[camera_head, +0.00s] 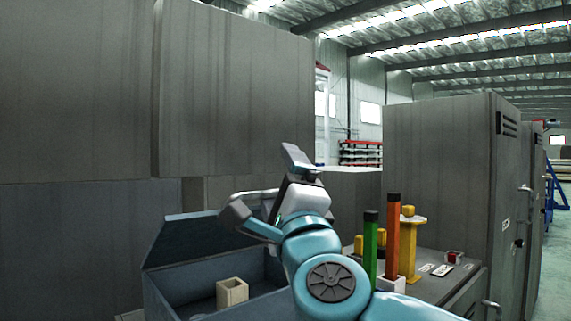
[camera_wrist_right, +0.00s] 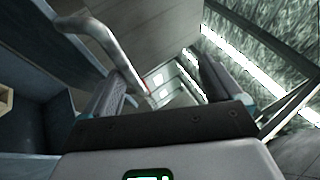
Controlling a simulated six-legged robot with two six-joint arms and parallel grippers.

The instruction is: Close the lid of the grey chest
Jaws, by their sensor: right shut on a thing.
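The grey chest (camera_head: 185,292) stands at the lower left of centre in the head view, partly hidden by my right arm. Its lid (camera_head: 195,236) is raised and tilted back, showing its inner face. My right gripper (camera_head: 265,190) is at the lid's upper right side, shut on what looks like the lid's pale bar handle. This handle (camera_wrist_right: 118,48) shows in the right wrist view, running down toward the fingers. The exact contact is hard to see. My left gripper is not in view.
A hollow beige block (camera_head: 232,292) is in the open chest. To the right, a green post (camera_head: 370,250), an orange post (camera_head: 393,240) and a yellow piece (camera_head: 410,240) stand on a dark cabinet (camera_head: 435,280). Tall grey cabinets (camera_head: 440,170) stand behind.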

